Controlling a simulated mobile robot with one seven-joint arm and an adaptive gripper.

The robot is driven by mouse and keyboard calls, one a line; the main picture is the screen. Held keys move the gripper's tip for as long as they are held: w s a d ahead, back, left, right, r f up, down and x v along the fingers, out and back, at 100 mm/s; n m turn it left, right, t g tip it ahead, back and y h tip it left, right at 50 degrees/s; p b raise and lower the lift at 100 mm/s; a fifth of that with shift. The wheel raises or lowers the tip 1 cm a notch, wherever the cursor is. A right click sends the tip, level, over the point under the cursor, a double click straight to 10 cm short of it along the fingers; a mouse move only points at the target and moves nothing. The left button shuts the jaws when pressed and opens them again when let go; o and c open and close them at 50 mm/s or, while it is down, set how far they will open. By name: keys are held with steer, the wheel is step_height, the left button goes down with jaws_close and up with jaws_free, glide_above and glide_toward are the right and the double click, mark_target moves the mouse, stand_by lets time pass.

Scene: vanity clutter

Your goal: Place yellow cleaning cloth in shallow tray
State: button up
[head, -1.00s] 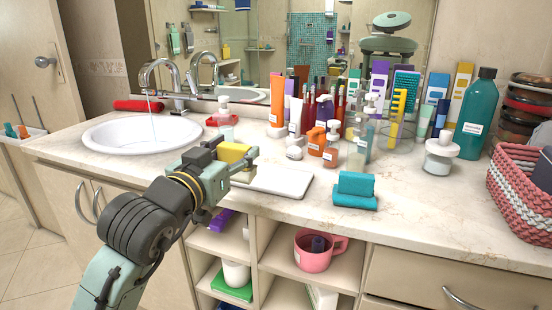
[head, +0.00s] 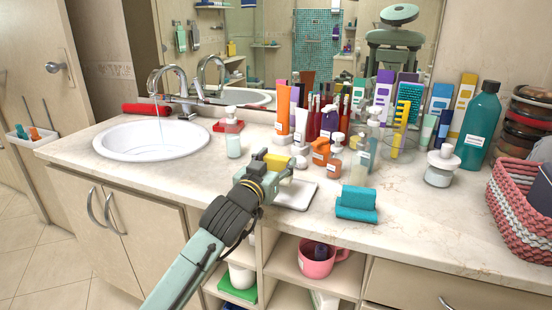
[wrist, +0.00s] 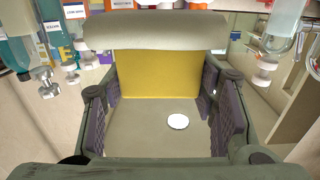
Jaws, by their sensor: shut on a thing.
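The yellow cleaning cloth (head: 279,161) is gripped in the jaws of my gripper (head: 270,168), held over the counter at the left part of the shallow tray. It also fills the space between the fingers in the wrist view (wrist: 160,75). The shallow tray (head: 298,195) is white and lies flat near the counter's front edge. My gripper and arm hide its left part. I cannot tell how high the cloth is above it.
A teal folded item (head: 356,203) lies right of the tray. Several bottles and tubes crowd behind it, with an orange pump bottle (head: 334,158) nearby. A clear soap bottle (head: 233,135) stands left of my gripper. The sink (head: 150,138) has running water.

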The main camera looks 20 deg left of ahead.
steer(key=shift+f, duration=0.1)
steer(key=shift+f+b, duration=0.4)
steer(key=shift+b, duration=0.15)
steer(key=shift+f, duration=0.15)
steer(key=o, duration=1.2)
